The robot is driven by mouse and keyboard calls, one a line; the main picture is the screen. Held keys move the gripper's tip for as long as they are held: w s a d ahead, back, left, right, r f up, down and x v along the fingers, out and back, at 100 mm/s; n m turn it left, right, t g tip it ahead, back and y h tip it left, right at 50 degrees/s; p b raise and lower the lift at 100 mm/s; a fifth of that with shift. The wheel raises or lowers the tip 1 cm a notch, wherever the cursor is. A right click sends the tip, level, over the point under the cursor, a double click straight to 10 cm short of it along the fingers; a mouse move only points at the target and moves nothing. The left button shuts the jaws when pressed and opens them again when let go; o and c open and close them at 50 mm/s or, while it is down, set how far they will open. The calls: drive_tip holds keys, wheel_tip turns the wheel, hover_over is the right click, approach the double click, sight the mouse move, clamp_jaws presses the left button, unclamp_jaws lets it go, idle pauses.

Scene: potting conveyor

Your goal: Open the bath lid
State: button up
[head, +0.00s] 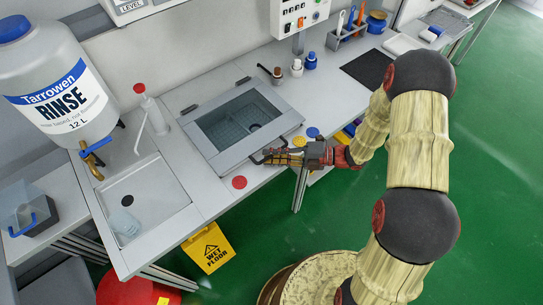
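The bath lid (222,160) is a pale grey frame with a clear window, set in the bench at the centre of the head view. It looks closed, lying flat, with dark hinges along its back edge. Through the window I see a basin with a dark round shape. A dark bar handle (257,160) shows at the lid's front right edge. My gripper (270,157) is at this handle, reaching in from the right. The fingers are small and overlap the handle, so I cannot tell whether they are around it or only beside it.
A large rinse bottle (62,85) with a brass tap stands left, by a sink (150,198). A yellow wet-floor sign (209,248) stands below.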

drive_tip(key=shift+a, duration=0.1)
drive_tip(key=shift+c, duration=1)
clamp_jaws()
